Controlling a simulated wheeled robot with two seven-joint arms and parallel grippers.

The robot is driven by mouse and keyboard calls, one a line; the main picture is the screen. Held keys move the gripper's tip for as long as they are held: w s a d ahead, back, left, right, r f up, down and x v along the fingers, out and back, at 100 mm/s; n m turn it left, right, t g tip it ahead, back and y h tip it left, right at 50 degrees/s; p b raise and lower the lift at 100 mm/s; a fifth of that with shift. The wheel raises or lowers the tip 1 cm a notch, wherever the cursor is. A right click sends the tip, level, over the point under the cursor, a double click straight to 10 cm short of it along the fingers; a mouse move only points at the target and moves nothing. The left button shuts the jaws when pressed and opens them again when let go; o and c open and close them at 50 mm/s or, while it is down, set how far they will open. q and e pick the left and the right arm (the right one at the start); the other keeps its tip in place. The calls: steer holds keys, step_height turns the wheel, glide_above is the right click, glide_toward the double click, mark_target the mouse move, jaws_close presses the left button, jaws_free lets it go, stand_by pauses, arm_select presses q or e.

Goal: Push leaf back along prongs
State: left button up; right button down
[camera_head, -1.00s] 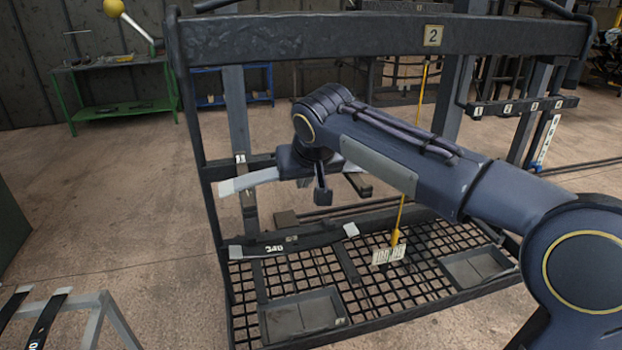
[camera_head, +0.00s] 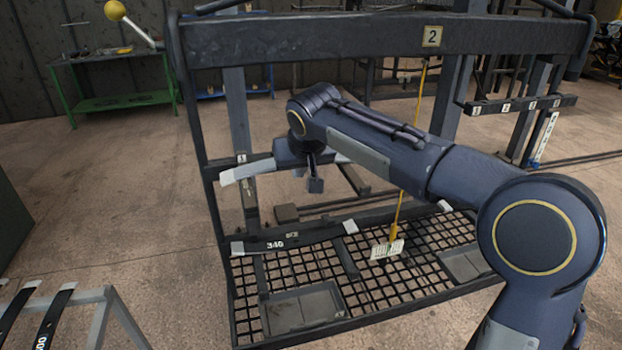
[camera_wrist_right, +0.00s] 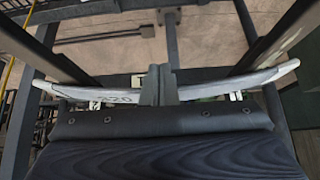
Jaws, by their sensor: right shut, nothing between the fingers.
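A grey curved leaf with pale ends lies level across the rack at mid height. Its left end (camera_head: 240,174) shows in the head view; my right arm hides its middle. In the right wrist view the leaf (camera_wrist_right: 215,88) spans nearly the full width, with a number partly hidden. My right gripper (camera_head: 316,186) is shut and empty at the leaf's middle. Its fingers (camera_wrist_right: 158,85) overlap the leaf in the wrist view; I cannot tell whether they touch it. A dark prong (camera_head: 354,180) shows right of the gripper. My left gripper is out of view.
A dark leaf marked 340 (camera_head: 300,239) lies lower on the rack, above the mesh shelf (camera_head: 380,298) with its grey trays. The rack's top beam (camera_head: 330,38) crosses above my arm. A yellow rod with a tag (camera_head: 388,249) hangs to the right.

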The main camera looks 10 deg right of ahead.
steer(key=shift+w+r+p, duration=0.1)
steer(key=shift+w+p, duration=0.8)
steer(key=shift+w, duration=0.35)
steer(key=shift+s+f+b, duration=0.2)
steer(key=shift+s+b, duration=0.2)
steer(key=shift+b, duration=0.1)
steer(key=s+b, duration=0.2)
steer(key=s, duration=0.3)
steer(key=shift+s+r+b, duration=0.1)
steer(key=shift+b, duration=0.25)
steer(key=shift+d, duration=0.1)
steer(key=s+d+f+g+y, duration=0.1)
steer(key=s+d+f, duration=0.2)
steer(key=s+d, duration=0.35)
steer(key=s+d+f+y, duration=0.1)
steer(key=s+d+f, duration=0.15)
steer(key=s, duration=0.75)
steer(key=s+f+m, duration=0.1)
steer(key=s+f, duration=0.4)
steer(key=s, duration=0.2)
steer(key=s+a+f+m+y, duration=0.1)
steer(key=s+f, duration=0.3)
steer(key=s, duration=0.4)
steer(key=shift+f+y, duration=0.3)
steer(key=shift+f, duration=0.1)
